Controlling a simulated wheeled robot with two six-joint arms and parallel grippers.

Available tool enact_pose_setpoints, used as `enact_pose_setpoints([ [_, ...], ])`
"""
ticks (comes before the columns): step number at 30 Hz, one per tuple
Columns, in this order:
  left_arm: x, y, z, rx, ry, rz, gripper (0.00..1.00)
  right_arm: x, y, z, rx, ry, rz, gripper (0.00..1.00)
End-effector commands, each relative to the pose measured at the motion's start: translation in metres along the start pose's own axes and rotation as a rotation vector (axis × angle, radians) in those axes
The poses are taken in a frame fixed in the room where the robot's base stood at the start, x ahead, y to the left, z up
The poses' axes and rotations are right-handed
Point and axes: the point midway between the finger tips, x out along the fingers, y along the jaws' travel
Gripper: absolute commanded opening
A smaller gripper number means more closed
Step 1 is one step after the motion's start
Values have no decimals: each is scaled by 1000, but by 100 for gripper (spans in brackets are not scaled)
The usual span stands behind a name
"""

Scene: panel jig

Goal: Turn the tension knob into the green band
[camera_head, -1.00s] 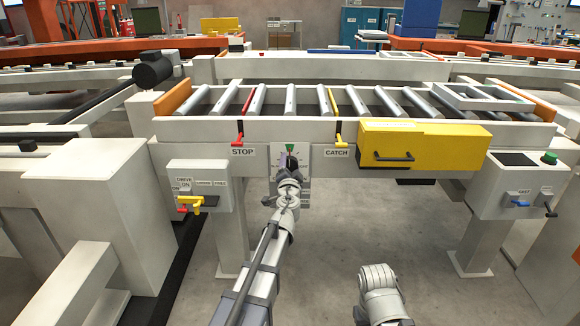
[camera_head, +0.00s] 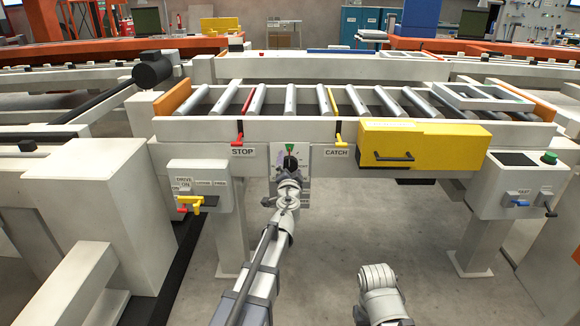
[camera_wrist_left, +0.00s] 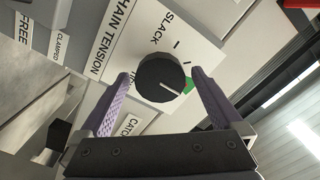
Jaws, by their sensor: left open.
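The tension knob (camera_wrist_left: 165,80) is round and black with a white pointer line, on a white plate lettered CHAIN TENSION and SLACK. In the left wrist view the pointer faces lower right, close to the green band (camera_wrist_left: 189,86), which is partly hidden by a finger. The knob (camera_head: 290,162) also shows in the head view, below a green mark (camera_head: 289,147). My left gripper (camera_wrist_left: 160,73) is open, with one purple finger on each side of the knob; contact cannot be told.
Above the plate is a roller conveyor (camera_head: 240,130) with a red STOP lever (camera_head: 239,138) and a yellow CATCH lever (camera_head: 340,140). A yellow box (camera_head: 430,145) is to the right. A drive box (camera_head: 190,178) with levers is to the left.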

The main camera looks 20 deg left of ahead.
Motion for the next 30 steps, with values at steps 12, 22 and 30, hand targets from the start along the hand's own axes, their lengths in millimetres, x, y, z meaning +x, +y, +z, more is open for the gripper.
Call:
enact_pose_setpoints([
  [12,-63,0,0,0,1,1,100,0,0,0,0,0,0,0],
  [22,-74,0,0,0,0,0,100,0,0,0,0,0,0,0],
  [30,-86,-3,4,-61,-93,-17,100,-10,1,1,-1,0,0,0],
])
